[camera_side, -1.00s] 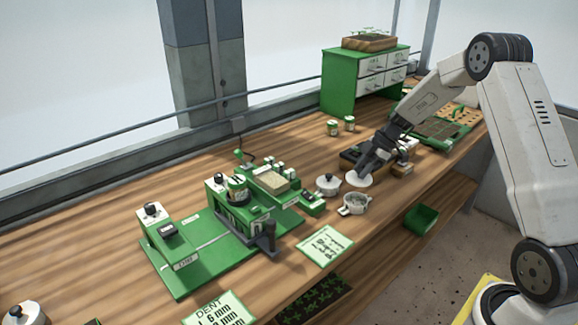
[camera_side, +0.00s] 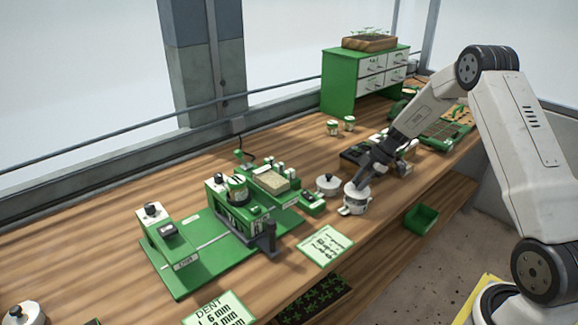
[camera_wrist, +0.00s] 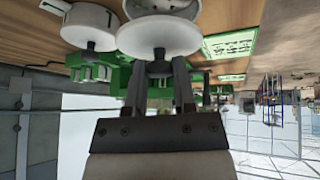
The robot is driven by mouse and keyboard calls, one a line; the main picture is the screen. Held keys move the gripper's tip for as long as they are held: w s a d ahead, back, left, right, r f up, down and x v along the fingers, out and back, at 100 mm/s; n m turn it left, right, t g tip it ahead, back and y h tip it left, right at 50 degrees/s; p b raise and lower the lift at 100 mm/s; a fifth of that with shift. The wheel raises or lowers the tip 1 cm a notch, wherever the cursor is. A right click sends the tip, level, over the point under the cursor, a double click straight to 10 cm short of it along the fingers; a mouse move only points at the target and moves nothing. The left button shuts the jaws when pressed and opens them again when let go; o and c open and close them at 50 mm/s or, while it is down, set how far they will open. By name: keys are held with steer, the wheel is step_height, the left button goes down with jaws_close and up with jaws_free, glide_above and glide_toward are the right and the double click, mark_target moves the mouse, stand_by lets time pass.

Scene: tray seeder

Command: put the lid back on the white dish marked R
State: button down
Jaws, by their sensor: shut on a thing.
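My gripper (camera_side: 361,183) is shut on the knob of a round white lid (camera_side: 357,190). The lid is over an open white dish (camera_side: 353,208) with small side handles, near the front edge of the bench. In the side view I cannot tell whether lid and dish touch. In the wrist view, which is upside down, the lid (camera_wrist: 160,35) hangs at my fingertips (camera_wrist: 158,62), and part of the dish (camera_wrist: 165,6) shows past it, cut by the frame's edge. No R mark is readable.
A second white dish with its lid on (camera_side: 328,185) stands just left. The green seeder machine (camera_side: 240,215) is further left. A label card (camera_side: 325,245) lies in front, and a dark tray (camera_side: 360,155) is behind. A green bin (camera_side: 421,218) is below the bench edge.

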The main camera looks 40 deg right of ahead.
steer(key=shift+f, duration=1)
steer(key=shift+s+f, duration=0.1)
steer(key=shift+f, duration=0.1)
stand_by(2.0)
jaws_free()
stand_by(0.4)
steer(key=shift+r, duration=0.1)
steer(key=shift+r, duration=3.4)
